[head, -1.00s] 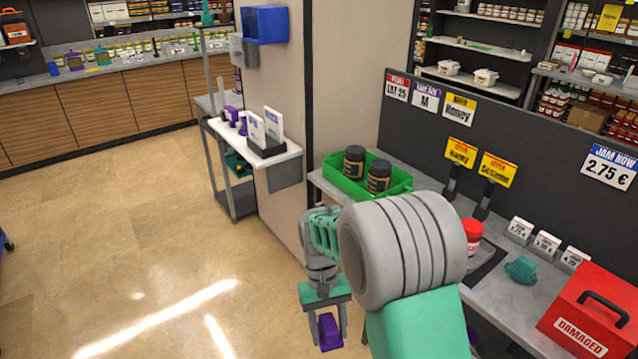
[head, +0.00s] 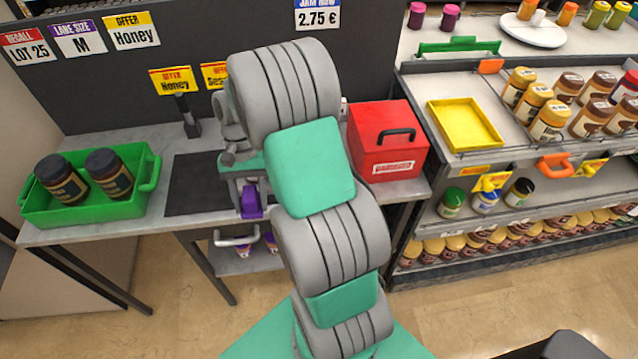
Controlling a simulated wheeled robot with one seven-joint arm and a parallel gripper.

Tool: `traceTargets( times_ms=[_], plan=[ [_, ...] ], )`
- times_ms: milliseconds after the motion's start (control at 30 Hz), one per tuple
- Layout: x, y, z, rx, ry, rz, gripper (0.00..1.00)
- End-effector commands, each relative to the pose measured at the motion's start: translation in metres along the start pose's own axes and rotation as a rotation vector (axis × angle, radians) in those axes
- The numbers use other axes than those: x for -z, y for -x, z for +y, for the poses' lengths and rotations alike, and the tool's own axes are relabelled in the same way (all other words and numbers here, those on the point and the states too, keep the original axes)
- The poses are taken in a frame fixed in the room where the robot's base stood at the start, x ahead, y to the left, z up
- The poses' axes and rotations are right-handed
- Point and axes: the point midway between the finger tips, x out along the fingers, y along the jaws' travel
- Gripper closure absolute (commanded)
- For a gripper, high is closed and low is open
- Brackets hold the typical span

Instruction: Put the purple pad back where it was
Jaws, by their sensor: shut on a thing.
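The purple pad (head: 251,203) is a small purple block held between the fingers of my gripper (head: 250,193). My gripper is shut on it and points down, in front of the grey table (head: 165,215) near its front edge. My arm covers much of the gripper and the table behind it. Whether the pad touches the table edge I cannot tell.
A green tray (head: 75,208) with two dark jars (head: 108,175) stands at the left. A dark mat (head: 197,185) lies beside the gripper. A red "DAMAGED" box (head: 388,140) stands at the right. Shelves with jars and a yellow tray (head: 465,124) are farther right.

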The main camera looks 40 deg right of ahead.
Motion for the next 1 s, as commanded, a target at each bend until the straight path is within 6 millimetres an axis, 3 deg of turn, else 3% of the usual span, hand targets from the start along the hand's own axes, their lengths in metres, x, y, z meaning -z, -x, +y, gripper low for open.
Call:
traceTargets(
  times_ms=[33, 200, 400, 500, 633, 800, 1000],
  plan=[
    [0.015, 0.006, 0.019, 0.062, -0.144, 0.001, 0.89],
    [0.053, 0.034, 0.079, 0.285, -0.678, 0.003, 0.89],
    [0.074, 0.062, 0.149, 0.505, -1.207, 0.004, 0.89],
    [0.077, 0.069, 0.168, 0.561, -1.346, 0.003, 0.89],
    [0.081, 0.062, 0.176, 0.588, -1.418, -0.002, 0.89],
    [0.095, 0.028, 0.176, 0.586, -1.417, -0.004, 0.89],
    [0.106, 0.002, 0.176, 0.585, -1.417, -0.002, 0.89]
  ],
)
